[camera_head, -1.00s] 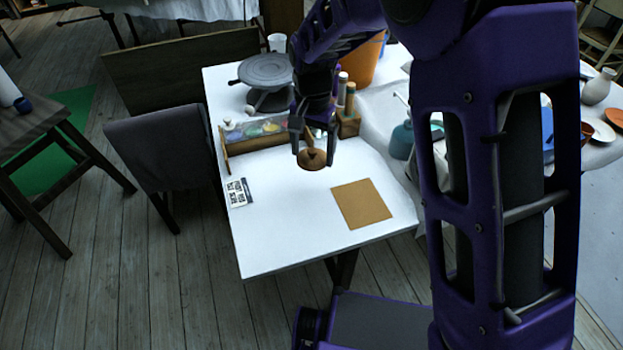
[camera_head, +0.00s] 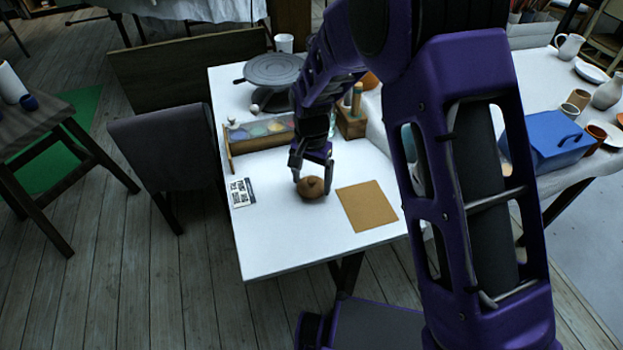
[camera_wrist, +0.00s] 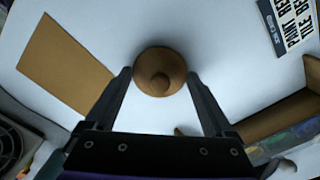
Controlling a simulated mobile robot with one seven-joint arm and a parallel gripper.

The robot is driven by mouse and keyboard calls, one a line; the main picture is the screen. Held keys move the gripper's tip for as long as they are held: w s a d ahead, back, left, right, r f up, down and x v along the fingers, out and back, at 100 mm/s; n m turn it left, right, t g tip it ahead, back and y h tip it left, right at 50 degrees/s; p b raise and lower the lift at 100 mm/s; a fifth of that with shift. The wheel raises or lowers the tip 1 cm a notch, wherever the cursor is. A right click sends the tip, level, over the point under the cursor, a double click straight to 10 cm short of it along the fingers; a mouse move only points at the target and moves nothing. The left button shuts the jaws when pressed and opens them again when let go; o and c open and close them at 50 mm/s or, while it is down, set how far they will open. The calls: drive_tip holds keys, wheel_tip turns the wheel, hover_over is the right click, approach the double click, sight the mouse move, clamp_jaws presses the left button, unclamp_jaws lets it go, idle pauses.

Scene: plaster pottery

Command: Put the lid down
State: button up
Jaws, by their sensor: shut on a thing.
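The lid (camera_head: 311,188) is round and brown with a small knob on top. It is at or just above the white table (camera_head: 285,248), left of the flat brown square (camera_head: 368,206); whether it touches the table I cannot tell. My gripper (camera_head: 311,176) is above it and shut on it, one finger at each side. In the wrist view the lid (camera_wrist: 158,60) sits between the fingertips, knob facing the camera. The brown square (camera_wrist: 65,60) lies apart from it, with bare table between.
A printed card (camera_head: 240,192) lies left of the lid. A wooden paint box (camera_head: 233,147) stands behind, with a grey turntable (camera_head: 272,70) and a wooden block holding tools (camera_head: 350,124). The front of the table is clear. A blue box (camera_head: 550,140) stands on the table at right.

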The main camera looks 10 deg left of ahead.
sight(312, 180)
drive_tip(key=shift+f, duration=0.2)
drive_tip(key=o, duration=1)
drive_tip(key=shift+o, duration=0.2)
drive_tip(key=shift+r, duration=0.1)
wheel_tip(312, 180, up, 12)
drive_tip(key=p, duration=0.2)
drive_tip(key=shift+r, duration=0.1)
